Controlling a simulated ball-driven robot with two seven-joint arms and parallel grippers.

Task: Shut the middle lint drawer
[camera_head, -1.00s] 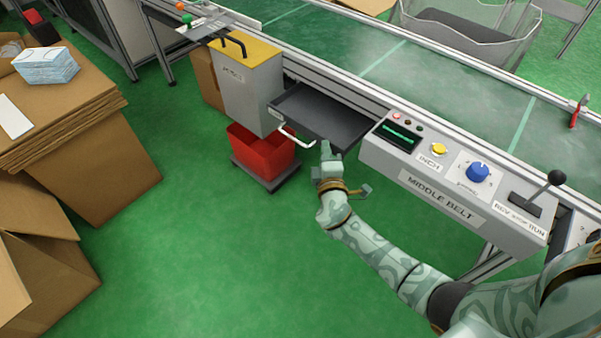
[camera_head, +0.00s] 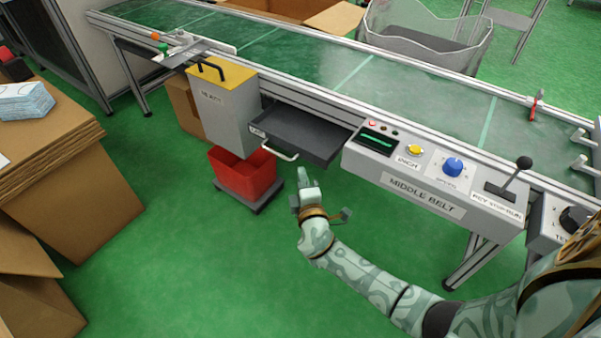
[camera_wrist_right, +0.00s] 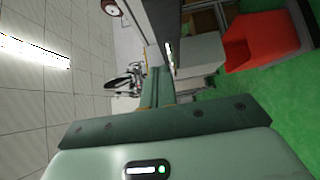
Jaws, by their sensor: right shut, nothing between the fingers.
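The middle lint drawer (camera_head: 322,140) is a dark grey tray pulled out from under the belt frame, between the yellow-topped bin and the control panel. A pale bar handle (camera_head: 280,154) is on its front. My right gripper (camera_head: 304,175) is shut and empty, just in front of and below the drawer's front, to the right of the handle. A small gap seems to show between them, but contact is hard to judge. In the right wrist view the shut fingers (camera_wrist_right: 157,88) point toward a grey slab, perhaps the drawer. My left gripper is not in view.
A grey bin with a yellow lid (camera_head: 222,105) stands left of the drawer, with a red crate (camera_head: 243,175) below it. The MIDDLE BELT control panel (camera_head: 430,180) juts out at right. Cardboard boxes (camera_head: 75,205) stand at left. The green floor between is clear.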

